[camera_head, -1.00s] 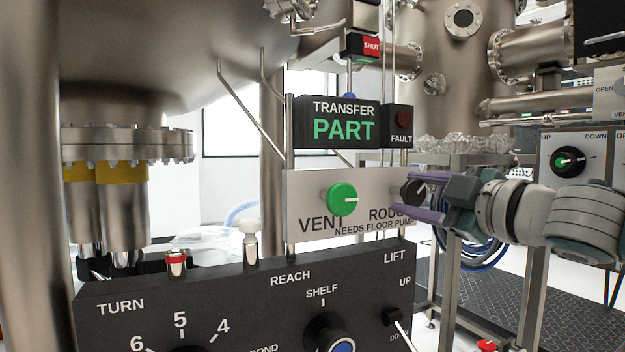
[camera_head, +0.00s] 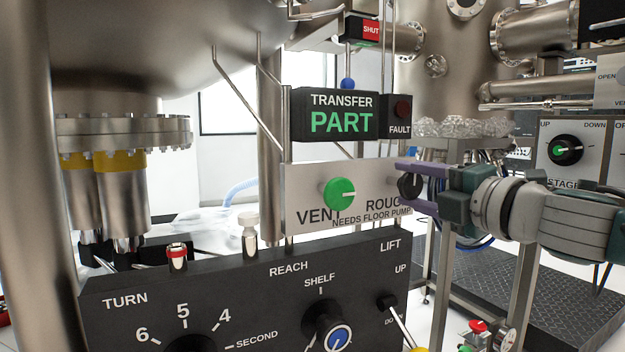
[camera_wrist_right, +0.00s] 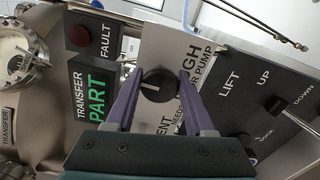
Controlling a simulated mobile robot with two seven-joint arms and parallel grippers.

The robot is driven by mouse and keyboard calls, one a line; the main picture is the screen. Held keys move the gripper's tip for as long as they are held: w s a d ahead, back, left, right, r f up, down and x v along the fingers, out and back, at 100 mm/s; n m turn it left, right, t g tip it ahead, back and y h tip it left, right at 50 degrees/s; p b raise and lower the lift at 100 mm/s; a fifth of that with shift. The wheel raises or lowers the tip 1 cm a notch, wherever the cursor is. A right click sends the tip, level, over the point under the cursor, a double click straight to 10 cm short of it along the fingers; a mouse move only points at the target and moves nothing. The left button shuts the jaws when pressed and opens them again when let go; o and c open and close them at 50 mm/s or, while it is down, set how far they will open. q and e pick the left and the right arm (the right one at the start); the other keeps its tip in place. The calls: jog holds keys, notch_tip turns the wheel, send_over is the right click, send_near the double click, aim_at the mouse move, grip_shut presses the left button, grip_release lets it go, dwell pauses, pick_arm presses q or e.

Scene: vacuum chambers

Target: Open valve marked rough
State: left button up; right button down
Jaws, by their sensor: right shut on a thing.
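The black rough valve knob (camera_head: 409,186) is at the right end of the white panel (camera_head: 300,190), beside the partly covered word ROUGH. It also shows in the right wrist view (camera_wrist_right: 158,86), with a white pointer line. My right gripper (camera_head: 412,187) comes in from the right and is shut on this knob, one purple finger on each side. In the right wrist view the right gripper's fingers (camera_wrist_right: 157,90) flank the knob. The green vent knob (camera_head: 339,194) is left of it on the same panel, its white line pointing right. My left gripper is not in view.
A lit sign (camera_head: 336,115) above the panel reads TRANSFER PART, next to a dark red FAULT lamp (camera_head: 402,110). Below is a black control box (camera_head: 250,290) with dials and a lift lever (camera_head: 400,320). Another panel with a green-centred knob (camera_head: 566,150) stands at the right.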

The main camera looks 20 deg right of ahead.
jog(key=shift+n, duration=0.4)
jog(key=shift+c, duration=1.3)
grip_release()
jog(key=shift+s, duration=0.1)
jog(key=shift+s, duration=0.25)
jog(key=s, duration=0.9)
jog(key=shift+d+p, duration=0.3)
jog(key=shift+d, duration=0.05)
jog(key=shift+s, duration=0.1)
